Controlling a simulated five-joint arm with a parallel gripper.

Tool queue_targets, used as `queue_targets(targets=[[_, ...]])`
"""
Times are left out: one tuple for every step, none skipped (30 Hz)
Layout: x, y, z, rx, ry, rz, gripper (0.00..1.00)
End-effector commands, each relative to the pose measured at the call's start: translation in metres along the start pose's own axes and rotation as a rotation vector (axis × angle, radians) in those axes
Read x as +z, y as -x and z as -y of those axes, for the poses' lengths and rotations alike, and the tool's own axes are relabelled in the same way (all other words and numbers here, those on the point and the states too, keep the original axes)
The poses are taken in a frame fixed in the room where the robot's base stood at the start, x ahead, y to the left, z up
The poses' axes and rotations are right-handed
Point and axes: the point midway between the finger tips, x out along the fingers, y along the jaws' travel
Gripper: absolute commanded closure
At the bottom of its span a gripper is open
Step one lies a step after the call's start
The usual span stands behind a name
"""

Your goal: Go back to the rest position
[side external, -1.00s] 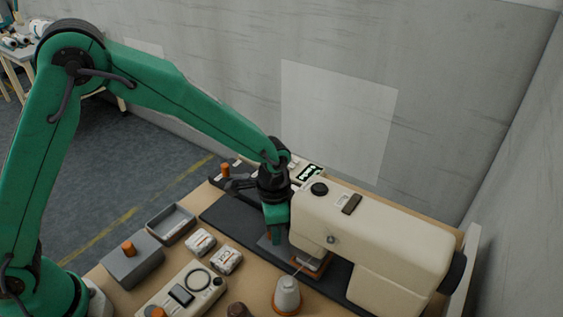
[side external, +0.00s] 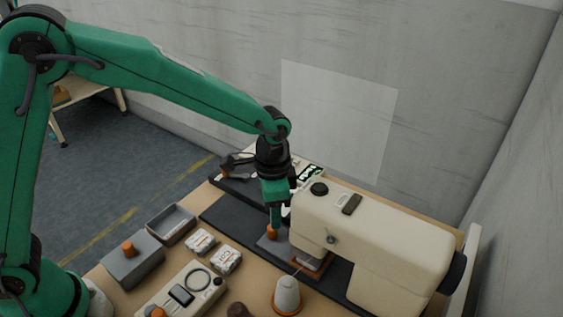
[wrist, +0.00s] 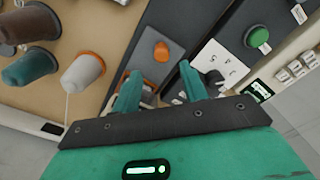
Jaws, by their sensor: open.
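My gripper (side external: 275,214) points down beside the left end of the cream sewing machine (side external: 385,235). In the wrist view its two teal fingers (wrist: 160,84) stand apart with nothing held between them. An orange knob (side external: 271,232) on a grey plate shows just below the gripper. In the wrist view the orange knob (wrist: 161,51) lies beyond the fingertips, clear of them. My arm reaches across from the left, raised at the elbow. Part of the machine's left end is hidden behind the gripper.
A white cone (side external: 287,293) stands in front of the machine. A grey open box (side external: 170,224), a grey block with an orange knob (side external: 134,262), two white packs and a control panel (side external: 182,294) lie at the left.

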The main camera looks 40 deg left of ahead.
Motion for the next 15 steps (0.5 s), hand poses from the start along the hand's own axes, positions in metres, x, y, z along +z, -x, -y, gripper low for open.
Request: queue_targets(targets=[[-0.001,0.006,0.000,-0.001,0.000,-0.002,0.57],[-0.001,0.008,0.000,-0.001,-0.001,-0.002,0.57],[-0.001,0.011,0.000,-0.001,-0.001,-0.002,0.57],[-0.001,0.013,0.000,0.000,-0.001,-0.001,0.57],[0.000,0.014,0.000,0.000,-0.001,-0.001,0.57],[0.000,0.016,0.000,0.000,-0.001,-0.001,0.57],[0.000,0.017,0.000,0.000,-0.001,-0.001,0.57],[0.000,0.017,0.000,0.000,-0.001,0.000,0.57],[0.000,0.017,0.000,0.000,-0.001,0.000,0.57],[0.000,0.017,0.000,0.000,-0.001,0.000,0.57],[0.000,0.017,0.000,0.000,-0.001,0.000,0.57],[0.000,0.017,0.000,0.000,-0.001,0.000,0.57],[0.000,0.017,0.000,0.000,-0.001,0.000,0.57],[0.000,0.017,0.000,0.000,-0.001,0.000,0.57],[0.000,0.017,0.000,0.000,-0.001,0.000,0.57]])
